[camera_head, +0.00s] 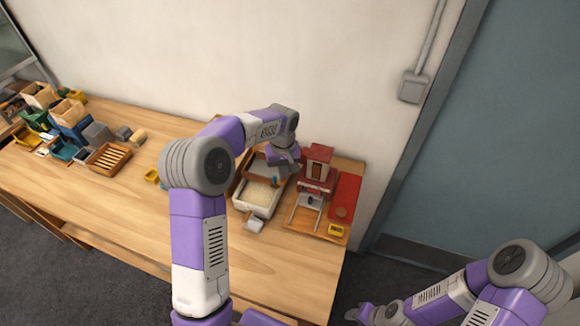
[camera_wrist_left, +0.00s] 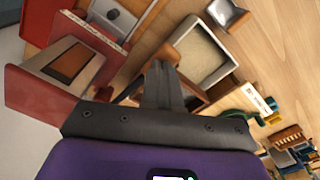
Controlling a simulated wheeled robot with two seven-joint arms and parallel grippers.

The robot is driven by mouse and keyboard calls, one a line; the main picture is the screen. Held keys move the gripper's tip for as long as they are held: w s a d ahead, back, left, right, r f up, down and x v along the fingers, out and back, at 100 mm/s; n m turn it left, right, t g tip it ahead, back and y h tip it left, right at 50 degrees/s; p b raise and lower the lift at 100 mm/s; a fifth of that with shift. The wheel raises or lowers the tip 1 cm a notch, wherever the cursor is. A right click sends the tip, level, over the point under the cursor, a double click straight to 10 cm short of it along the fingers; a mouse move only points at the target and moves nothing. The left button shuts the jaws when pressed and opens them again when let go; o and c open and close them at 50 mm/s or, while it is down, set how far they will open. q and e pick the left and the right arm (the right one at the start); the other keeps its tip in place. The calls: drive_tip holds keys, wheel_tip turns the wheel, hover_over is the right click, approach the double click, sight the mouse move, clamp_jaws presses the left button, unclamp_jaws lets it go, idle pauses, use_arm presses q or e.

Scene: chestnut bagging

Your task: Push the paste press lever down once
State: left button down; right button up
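The red paste press (camera_head: 318,165) stands at the right end of the table, with a wooden top and a pale tray area in front. In the left wrist view the red press (camera_wrist_left: 75,60) fills the left side. I cannot pick out its lever clearly. My left gripper (camera_head: 283,165) is just left of the press, above a white bin. In the left wrist view its fingers (camera_wrist_left: 161,72) are together, with nothing visible between them. My right gripper (camera_head: 362,314) is low at the bottom edge, away from the table; its fingers are too small to read.
A white bin of pale grains (camera_head: 262,194) sits left of the press. A red board (camera_head: 344,195) and a yellow block (camera_head: 336,230) lie at its right. A slatted wooden tray (camera_head: 109,158) and several coloured bins stand farther left. The front table middle is clear.

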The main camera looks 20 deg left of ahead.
use_arm(q)
drive_tip(key=shift+f+b, duration=0.75)
drive_tip(key=shift+f, duration=0.35)
drive_tip(key=shift+s+f+b, duration=0.2)
drive_tip(key=shift+f+b, duration=0.65)
drive_tip(key=shift+f, duration=0.25)
drive_tip(key=shift+s+f+b, duration=0.2)
drive_tip(key=shift+f+b, duration=0.6)
drive_tip(key=shift+f, duration=0.35)
